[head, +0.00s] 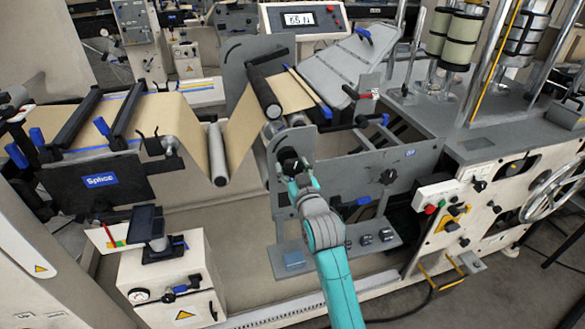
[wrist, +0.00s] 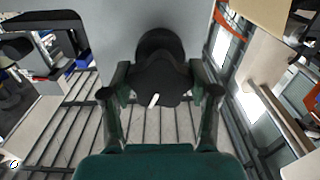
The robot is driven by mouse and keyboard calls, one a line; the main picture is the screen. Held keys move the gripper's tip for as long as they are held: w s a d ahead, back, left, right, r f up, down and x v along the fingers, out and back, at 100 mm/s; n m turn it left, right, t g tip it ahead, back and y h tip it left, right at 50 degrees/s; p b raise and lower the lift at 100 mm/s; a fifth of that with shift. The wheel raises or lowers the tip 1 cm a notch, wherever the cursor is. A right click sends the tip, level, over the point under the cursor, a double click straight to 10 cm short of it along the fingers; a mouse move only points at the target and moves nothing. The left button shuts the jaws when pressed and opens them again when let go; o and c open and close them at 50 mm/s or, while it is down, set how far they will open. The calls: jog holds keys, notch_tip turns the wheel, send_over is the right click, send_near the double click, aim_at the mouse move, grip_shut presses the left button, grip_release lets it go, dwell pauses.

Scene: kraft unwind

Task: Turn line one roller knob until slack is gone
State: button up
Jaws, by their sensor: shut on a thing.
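The roller knob (wrist: 160,72) is black and lobed, with a white mark on its face, and sits between the fingers of my gripper (wrist: 160,95) in the wrist view. My gripper is shut on it. In the head view my gripper (head: 298,178) reaches the knob (head: 288,160) on the grey side plate, and the fingers partly hide it. The brown kraft web (head: 240,130) runs from the left table, dips around a low grey roller (head: 217,155) and rises to a black roller (head: 263,92). The web hangs in a V there.
A display (head: 300,19) above the machine appears to read 65, with its last characters unclear. A small shelf (head: 335,252) with a blue block lies below the knob. A control box (head: 437,195) with coloured buttons and a handwheel (head: 550,192) are at right. A cream cabinet (head: 170,285) stands at lower left.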

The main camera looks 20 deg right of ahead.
jog(key=m, duration=0.5)
jog(key=shift+m, duration=0.3)
jog(key=o, duration=1.2)
jog(key=shift+c, duration=0.2)
jog(key=s, duration=0.7)
jog(key=shift+f, duration=0.1)
